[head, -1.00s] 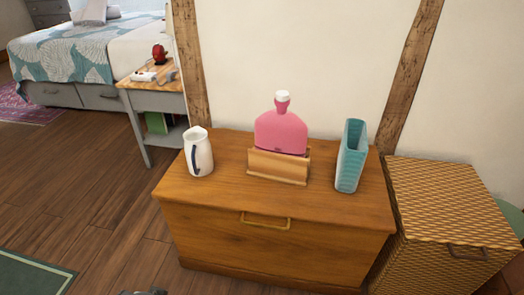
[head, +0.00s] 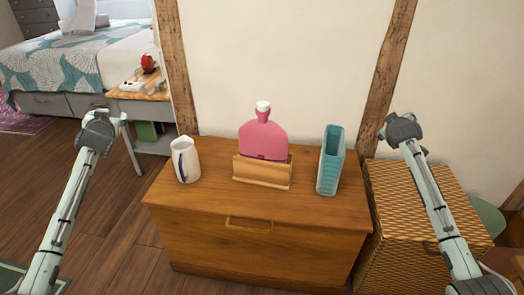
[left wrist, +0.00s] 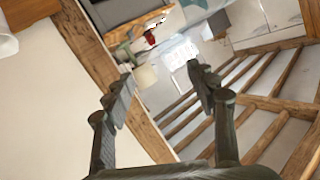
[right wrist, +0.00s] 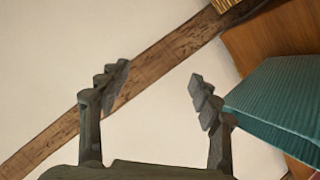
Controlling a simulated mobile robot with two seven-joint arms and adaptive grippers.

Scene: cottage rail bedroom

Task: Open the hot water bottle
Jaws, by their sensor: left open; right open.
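A pink hot water bottle (head: 262,138) with a white cap (head: 263,107) stands upright in a wooden holder (head: 262,174) on the wooden chest (head: 210,203). The cap sits on the bottle's neck. My left gripper (left wrist: 160,82) is open and empty; in the head view its arm is raised to the left of the chest, with the fingers hard to make out. My right gripper (right wrist: 158,82) is open and empty; its arm is raised to the right of the chest. Both are well apart from the bottle.
A white jug (head: 186,160) with a dark blue handle stands left of the holder. A teal ribbed vase (head: 330,165) stands to its right and shows close by in the right wrist view (right wrist: 275,105). A woven basket (head: 400,215) is right of the chest. The chest's front top is clear.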

